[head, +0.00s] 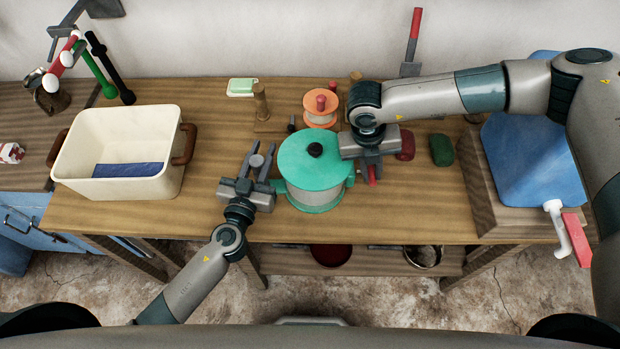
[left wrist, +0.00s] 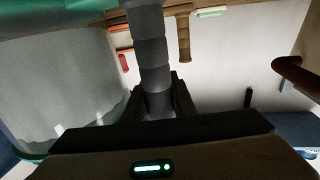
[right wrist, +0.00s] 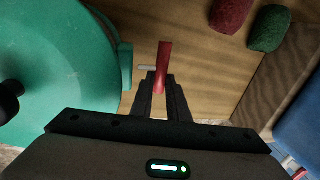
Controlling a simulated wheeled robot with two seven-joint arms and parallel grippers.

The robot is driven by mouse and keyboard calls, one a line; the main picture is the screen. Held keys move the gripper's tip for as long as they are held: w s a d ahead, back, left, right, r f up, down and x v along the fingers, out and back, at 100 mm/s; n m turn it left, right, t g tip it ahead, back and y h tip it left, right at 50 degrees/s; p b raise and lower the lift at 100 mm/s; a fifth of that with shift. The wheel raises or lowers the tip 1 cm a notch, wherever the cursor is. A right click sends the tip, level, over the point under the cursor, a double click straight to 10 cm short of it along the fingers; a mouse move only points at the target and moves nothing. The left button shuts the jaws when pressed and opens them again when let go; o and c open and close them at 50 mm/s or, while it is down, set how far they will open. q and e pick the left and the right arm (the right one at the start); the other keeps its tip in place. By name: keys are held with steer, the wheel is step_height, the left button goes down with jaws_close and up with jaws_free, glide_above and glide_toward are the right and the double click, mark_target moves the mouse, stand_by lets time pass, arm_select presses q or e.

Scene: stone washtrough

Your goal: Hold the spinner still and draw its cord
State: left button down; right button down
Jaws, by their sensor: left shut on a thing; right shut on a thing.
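The spinner (head: 315,170) has a teal lid with a black knob and a clear bowl, and stands upright on the wooden table. In the left wrist view its clear bowl (left wrist: 60,85) fills the left side. My left gripper (head: 261,168) is at the spinner's left side, shut on a grey ribbed handle (left wrist: 150,50). My right gripper (head: 372,172) is at the spinner's right side, shut on a red pull (right wrist: 164,60). In the right wrist view the pull is close beside the teal lid (right wrist: 70,60). A pale bit of cord shows at the pull; most of the cord is hidden.
A cream tub (head: 120,130) stands at the left. An orange-topped reel (head: 320,105) and a wooden peg (head: 261,100) stand behind the spinner. Red (head: 405,145) and green (head: 441,150) lumps lie to the right, before a blue board (head: 525,155). The table's front edge is close to the spinner.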

steer(key=shift+a, duration=0.3)
steer(key=shift+d, duration=0.1)
steer(key=shift+w+d, duration=0.15)
steer(key=shift+d, duration=3.2)
arm_select(q)
steer(key=shift+a+f, duration=0.1)
steer(key=shift+a, duration=0.25)
arm_select(e)
steer(key=shift+d, duration=1.05)
steer(key=shift+f, duration=0.1)
